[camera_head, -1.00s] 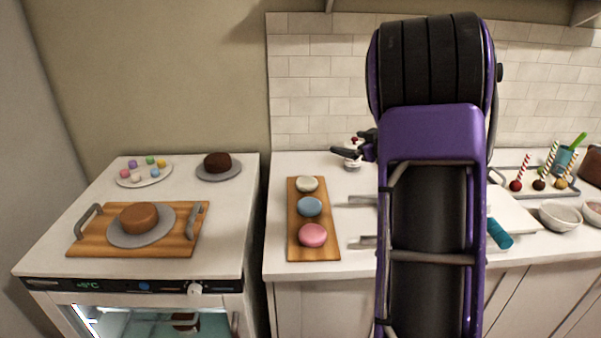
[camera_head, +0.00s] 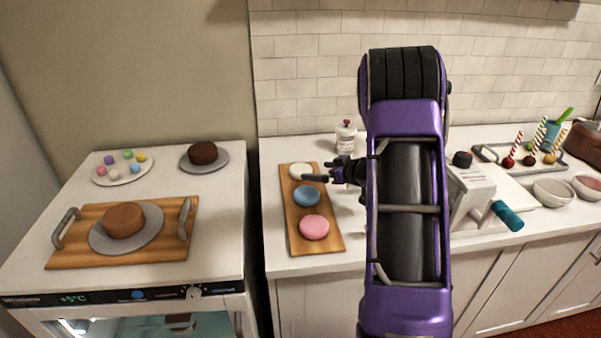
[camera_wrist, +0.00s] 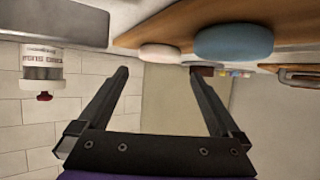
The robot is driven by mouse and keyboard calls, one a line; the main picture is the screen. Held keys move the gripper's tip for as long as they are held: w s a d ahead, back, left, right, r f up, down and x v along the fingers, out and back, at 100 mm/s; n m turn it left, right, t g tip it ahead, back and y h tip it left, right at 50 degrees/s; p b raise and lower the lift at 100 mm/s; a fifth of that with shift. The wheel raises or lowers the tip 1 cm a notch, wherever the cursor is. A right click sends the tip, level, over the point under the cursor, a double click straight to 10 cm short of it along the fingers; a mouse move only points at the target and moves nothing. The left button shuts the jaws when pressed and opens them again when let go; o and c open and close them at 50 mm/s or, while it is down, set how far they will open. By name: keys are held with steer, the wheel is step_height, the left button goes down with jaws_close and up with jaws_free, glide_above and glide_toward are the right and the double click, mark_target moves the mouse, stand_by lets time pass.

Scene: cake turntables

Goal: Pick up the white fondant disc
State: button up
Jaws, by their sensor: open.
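The white fondant disc (camera_head: 299,171) lies at the far end of a wooden board (camera_head: 327,247), beyond a blue disc (camera_head: 306,196) and a pink disc (camera_head: 314,227). My gripper (camera_head: 317,171) is open and empty, just right of the white disc and pointing left toward it. One finger overlaps the disc's right edge in the head view. In the wrist view, which is upside down, the white disc (camera_wrist: 158,54) shows ahead, between the lines of the open fingers (camera_wrist: 158,72). The blue disc (camera_wrist: 233,43) is to its right. I cannot see contact.
A jar with a red knob (camera_head: 345,137) stands behind the board; it also shows in the wrist view (camera_wrist: 42,70). Right of my arm are a white machine (camera_head: 473,190) and bowls (camera_head: 553,192). A gap separates the left cabinet (camera_head: 215,240) from the counter.

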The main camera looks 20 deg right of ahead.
mark_target(297, 169)
steer(key=x, duration=0.8)
steer(key=shift+r, duration=0.1)
steer(key=c, duration=1.2)
